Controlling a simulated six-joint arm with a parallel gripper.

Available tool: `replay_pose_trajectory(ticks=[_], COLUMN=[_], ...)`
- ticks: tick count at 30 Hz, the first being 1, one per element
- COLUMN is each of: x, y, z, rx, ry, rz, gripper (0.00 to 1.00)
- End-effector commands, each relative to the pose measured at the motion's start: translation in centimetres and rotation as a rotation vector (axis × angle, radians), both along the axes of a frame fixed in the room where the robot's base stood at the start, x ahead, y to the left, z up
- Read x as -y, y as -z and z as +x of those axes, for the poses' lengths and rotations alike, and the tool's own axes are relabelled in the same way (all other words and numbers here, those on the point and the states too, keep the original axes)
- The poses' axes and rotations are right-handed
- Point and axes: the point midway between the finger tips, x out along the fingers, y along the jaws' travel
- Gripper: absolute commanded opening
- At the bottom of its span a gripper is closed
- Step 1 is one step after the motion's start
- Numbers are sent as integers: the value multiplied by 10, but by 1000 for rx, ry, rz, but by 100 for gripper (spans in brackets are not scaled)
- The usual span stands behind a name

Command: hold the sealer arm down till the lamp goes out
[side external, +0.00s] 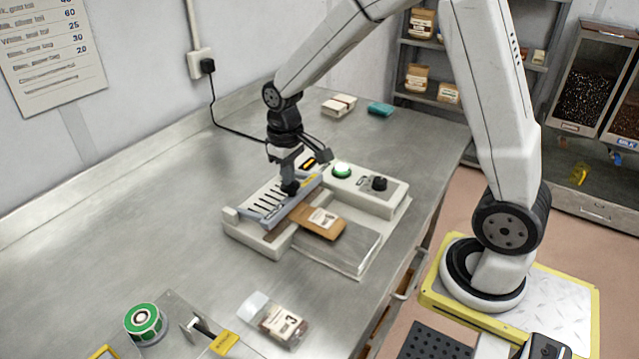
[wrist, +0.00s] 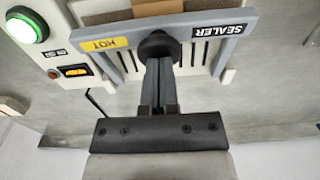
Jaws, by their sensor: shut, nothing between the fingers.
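The sealer (side external: 375,200) is a pale bench unit on the steel counter. Its grey slotted arm (side external: 262,212) lies low across the base and shows in the wrist view (wrist: 130,38) with SEALER and HOT labels. The round lamp (side external: 342,169) glows green, also in the wrist view (wrist: 25,28). A brown pouch (side external: 319,222) lies with one end at the arm; that end is hidden. My gripper (side external: 289,187) is shut and empty, its fingertips (wrist: 158,52) at the arm's black knob (wrist: 159,40), seemingly touching it from above.
A black dial (side external: 379,183) sits on the sealer top. A clear labelled pouch (side external: 273,320) and a green tape roll (side external: 144,322) are at the front. Small packs (side external: 339,105) and a teal item (side external: 380,109) lie behind. The counter's left is clear.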

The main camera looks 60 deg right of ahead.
Motion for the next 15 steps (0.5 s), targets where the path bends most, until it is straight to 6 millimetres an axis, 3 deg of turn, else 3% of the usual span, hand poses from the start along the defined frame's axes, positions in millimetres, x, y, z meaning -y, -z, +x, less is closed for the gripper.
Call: replay_pose_trajectory(ticks=[15], x=[0], y=[16], z=[0], rx=[-1], ry=[0], rz=[0], gripper=[0])
